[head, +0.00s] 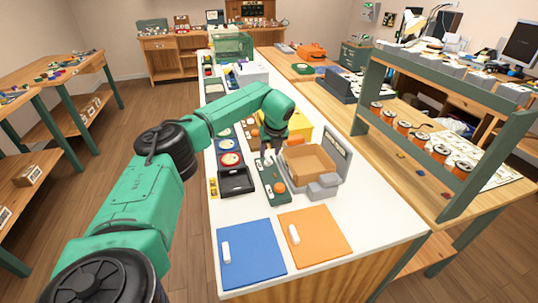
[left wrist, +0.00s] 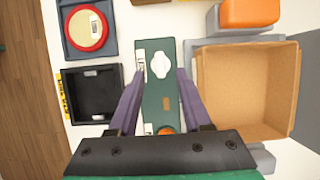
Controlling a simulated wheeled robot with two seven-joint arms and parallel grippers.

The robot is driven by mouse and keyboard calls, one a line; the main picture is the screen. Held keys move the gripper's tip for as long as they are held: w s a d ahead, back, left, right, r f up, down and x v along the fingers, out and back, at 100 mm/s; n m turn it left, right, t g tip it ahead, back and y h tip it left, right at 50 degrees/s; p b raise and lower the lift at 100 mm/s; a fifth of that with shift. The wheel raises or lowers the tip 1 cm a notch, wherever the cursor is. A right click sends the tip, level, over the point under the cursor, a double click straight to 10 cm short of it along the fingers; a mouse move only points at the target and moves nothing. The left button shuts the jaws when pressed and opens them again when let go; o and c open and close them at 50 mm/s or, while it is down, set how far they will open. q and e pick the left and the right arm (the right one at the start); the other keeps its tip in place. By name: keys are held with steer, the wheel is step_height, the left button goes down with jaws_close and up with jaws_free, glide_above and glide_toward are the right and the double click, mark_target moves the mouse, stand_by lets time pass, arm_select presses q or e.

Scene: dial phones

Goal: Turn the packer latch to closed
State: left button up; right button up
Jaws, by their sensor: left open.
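The packer latch appears to be the dark green panel (head: 272,192) beside the cardboard box on the white table. In the left wrist view the panel (left wrist: 158,105) carries a white knob (left wrist: 160,65) at its far end, a small orange-brown mark and an orange round part (left wrist: 165,130) at its near end. The orange part also shows in the head view (head: 280,187). My left gripper (head: 268,156) is over the panel's far end. Its open fingers (left wrist: 160,75) lie either side of the panel, just short of the knob; contact cannot be told. My right gripper is out of view.
An open cardboard box (head: 308,163) sits in a grey machine right of the panel. A black tray (head: 236,181) is on the left. Blue (head: 250,252) and orange (head: 314,236) boards lie in front. A green-framed shelf with orange cans stands at right.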

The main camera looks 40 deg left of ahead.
mark_target(268, 158)
arm_select(q)
steer(key=x, duration=0.3)
steer(key=shift+a+f, duration=0.1)
steer(key=shift+f, duration=0.15)
jaws_close()
